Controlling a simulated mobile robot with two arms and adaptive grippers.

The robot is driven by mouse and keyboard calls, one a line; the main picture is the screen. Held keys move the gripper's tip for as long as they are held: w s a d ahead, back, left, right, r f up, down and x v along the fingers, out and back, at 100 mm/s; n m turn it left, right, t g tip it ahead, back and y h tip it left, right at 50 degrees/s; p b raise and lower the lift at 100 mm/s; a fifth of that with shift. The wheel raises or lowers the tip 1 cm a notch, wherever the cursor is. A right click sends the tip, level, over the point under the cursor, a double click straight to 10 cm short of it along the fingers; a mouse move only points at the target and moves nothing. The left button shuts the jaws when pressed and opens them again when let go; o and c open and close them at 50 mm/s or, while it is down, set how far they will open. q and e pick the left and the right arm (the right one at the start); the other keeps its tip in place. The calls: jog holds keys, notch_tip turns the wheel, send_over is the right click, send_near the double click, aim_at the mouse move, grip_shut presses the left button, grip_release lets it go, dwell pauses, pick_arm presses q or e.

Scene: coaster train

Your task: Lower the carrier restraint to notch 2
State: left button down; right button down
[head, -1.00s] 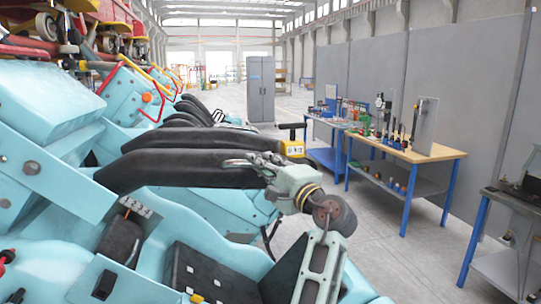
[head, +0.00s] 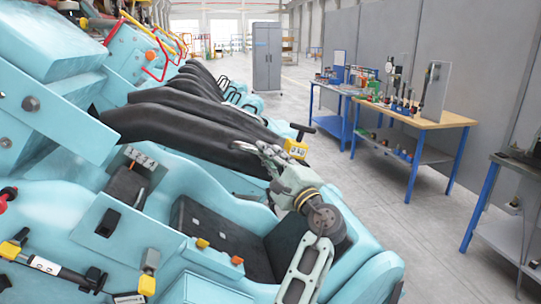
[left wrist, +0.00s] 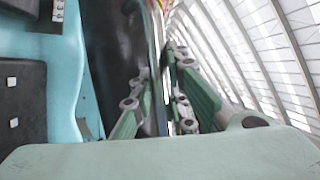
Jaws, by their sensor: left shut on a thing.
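The carrier restraint (head: 190,135) is a long black padded bar over the light-blue seat shell (head: 180,200). It slopes down to the right in the head view. My left gripper (head: 262,152) is closed at its free end, above the black seat pad (head: 215,232). In the left wrist view, the fingers of my left gripper (left wrist: 157,112) stand either side of the restraint's dark edge (left wrist: 153,60). A small plate with several marks (head: 140,157) sits on the shell by the restraint's rear end; which notch is engaged cannot be read. My right gripper is not in view.
A yellow tag (head: 296,149) with a black handle stands just beyond the gripper. More black restraints (head: 210,85) line up behind. A wooden workbench (head: 440,122) stands right; the floor aisle (head: 365,210) is clear.

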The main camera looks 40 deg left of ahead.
pick_arm(q)
jog(key=c, duration=1.7)
grip_release()
jog(key=shift+s+a+f, duration=0.1)
jog(key=shift+a, duration=0.05)
jog(key=v, duration=0.7)
jog(key=shift+s+d, duration=0.1)
jog(key=shift+d, duration=0.2)
